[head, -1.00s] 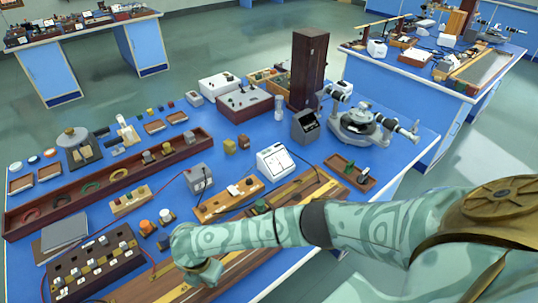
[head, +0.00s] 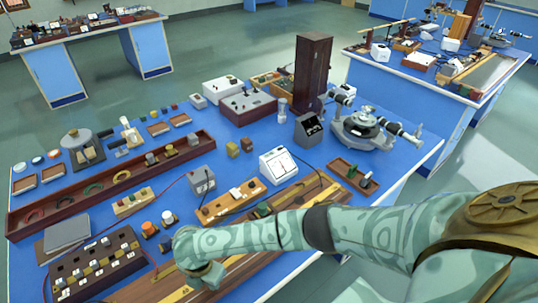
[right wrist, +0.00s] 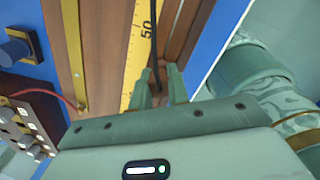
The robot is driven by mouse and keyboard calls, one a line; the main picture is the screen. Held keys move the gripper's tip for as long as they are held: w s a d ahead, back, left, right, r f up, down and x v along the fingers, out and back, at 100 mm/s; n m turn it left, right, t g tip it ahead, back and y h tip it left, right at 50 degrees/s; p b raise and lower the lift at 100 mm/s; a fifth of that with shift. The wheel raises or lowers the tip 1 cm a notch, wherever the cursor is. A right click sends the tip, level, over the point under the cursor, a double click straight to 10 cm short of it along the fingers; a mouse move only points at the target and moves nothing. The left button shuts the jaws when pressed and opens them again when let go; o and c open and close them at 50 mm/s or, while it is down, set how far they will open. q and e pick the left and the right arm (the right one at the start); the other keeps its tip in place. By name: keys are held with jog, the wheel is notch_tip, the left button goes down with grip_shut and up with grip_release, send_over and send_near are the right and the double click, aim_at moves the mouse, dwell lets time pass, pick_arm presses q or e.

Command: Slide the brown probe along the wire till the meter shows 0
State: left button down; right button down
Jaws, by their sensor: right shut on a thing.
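The wooden wire board (head: 309,192) with its yellow scale runs along the near edge of the blue bench; the scale (right wrist: 143,45) shows the mark 50 in the right wrist view. My right gripper (head: 203,277) is low over the board's near part. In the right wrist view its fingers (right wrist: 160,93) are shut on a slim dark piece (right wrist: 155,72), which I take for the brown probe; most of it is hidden. The white meter (head: 278,164) stands behind the board; its reading is too small to tell. My left gripper is not in view.
A switch box (head: 94,264) with several knobs stands left of the gripper, with a red lead near it. An orange-topped terminal (head: 150,229) stands close behind. A spectrometer (head: 363,128) stands at the right back. My right arm covers part of the board.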

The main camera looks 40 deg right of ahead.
jog(key=shift+s+d+f, duration=0.1)
jog(key=shift+s+f, duration=0.1)
jog(key=shift+f, duration=0.05)
jog(key=c, duration=1.3)
grip_release()
jog(key=shift+s, duration=0.1)
jog(key=shift+r, duration=0.1)
